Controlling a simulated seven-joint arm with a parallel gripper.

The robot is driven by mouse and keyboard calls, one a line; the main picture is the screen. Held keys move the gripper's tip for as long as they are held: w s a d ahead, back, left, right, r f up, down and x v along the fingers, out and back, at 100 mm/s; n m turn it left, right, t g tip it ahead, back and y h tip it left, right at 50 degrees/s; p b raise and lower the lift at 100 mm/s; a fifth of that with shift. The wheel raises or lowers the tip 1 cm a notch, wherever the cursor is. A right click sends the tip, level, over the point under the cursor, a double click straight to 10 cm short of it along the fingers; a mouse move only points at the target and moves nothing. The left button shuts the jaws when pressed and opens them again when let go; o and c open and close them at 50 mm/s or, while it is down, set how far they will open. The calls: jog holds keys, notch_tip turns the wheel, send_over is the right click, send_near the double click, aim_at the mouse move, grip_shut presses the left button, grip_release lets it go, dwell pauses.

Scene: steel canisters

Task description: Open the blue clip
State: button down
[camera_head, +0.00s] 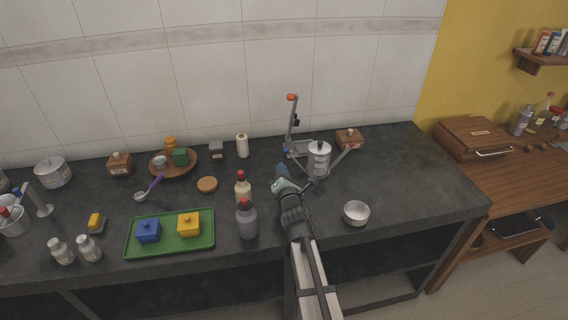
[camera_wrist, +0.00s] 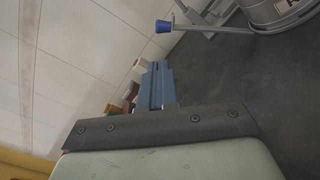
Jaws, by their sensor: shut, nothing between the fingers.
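A steel canister (camera_head: 319,158) stands upright in a grey metal frame at the back right of the counter. A small blue tip, seemingly the blue clip (camera_head: 288,152), sits at the left of the frame. In the wrist view the blue clip (camera_wrist: 163,26) is at the top, on the end of a grey metal bar, with part of the canister (camera_wrist: 268,12) at the top right. My gripper (camera_head: 281,170) is just in front of and left of the canister. Its blue-grey fingers (camera_wrist: 157,82) are shut and empty, apart from the clip.
A tall grey lever with a red knob (camera_head: 291,97) rises behind the clip. Another bar (camera_head: 341,158) sticks out right of the canister. A white bowl (camera_head: 356,213) is at right, bottles (camera_head: 246,218) at left, and a wooden box (camera_head: 350,139) behind.

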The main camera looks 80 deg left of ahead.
jog(key=d, duration=0.9)
